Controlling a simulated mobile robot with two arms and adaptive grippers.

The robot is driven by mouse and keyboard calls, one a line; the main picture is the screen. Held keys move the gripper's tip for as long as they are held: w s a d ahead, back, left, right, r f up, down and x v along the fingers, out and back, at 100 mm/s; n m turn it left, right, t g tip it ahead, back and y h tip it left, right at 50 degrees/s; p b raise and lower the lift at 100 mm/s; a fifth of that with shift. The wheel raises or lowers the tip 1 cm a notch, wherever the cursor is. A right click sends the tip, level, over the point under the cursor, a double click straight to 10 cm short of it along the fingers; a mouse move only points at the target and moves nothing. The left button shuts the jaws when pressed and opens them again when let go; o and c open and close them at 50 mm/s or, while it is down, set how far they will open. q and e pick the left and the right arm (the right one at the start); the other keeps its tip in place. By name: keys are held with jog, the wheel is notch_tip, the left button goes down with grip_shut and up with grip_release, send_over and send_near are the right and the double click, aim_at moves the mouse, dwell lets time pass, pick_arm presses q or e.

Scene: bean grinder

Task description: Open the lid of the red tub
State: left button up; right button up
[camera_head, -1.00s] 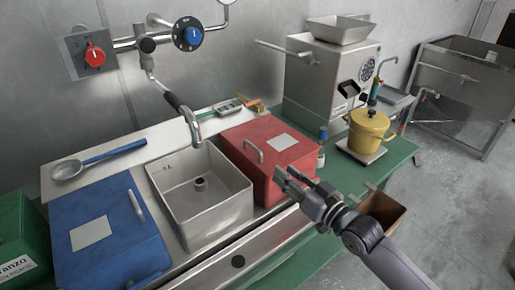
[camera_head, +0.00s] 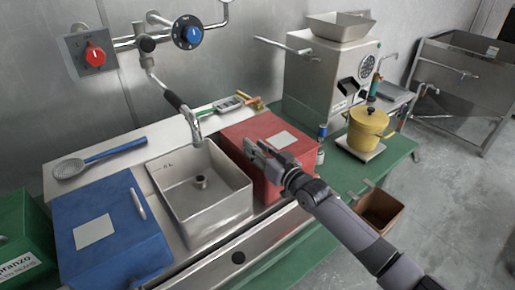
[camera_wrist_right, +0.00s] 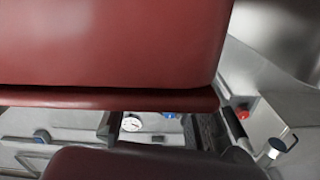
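The red tub (camera_head: 302,151) stands to the right of the steel sink, with its red lid (camera_head: 248,130) down and a pale label on top. My right gripper (camera_head: 261,152) is at the lid's left part, over the place of the lid handle, which it mostly hides. In the right wrist view, red surfaces of the tub (camera_wrist_right: 110,45) fill the top, and the two dark fingers (camera_wrist_right: 155,130) stand apart below a red edge. I see nothing clearly held between them. Whether they touch the handle is hidden. My left gripper is out of view.
The steel sink (camera_head: 165,179) and a blue lidded tub (camera_head: 120,245) lie to the left. A yellow pot (camera_head: 367,130) and the steel grinder (camera_head: 325,75) stand to the right and behind. A faucet (camera_head: 190,118) hangs over the sink. A brown bin (camera_head: 380,207) sits at the front right.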

grip_shut()
dwell(0.8)
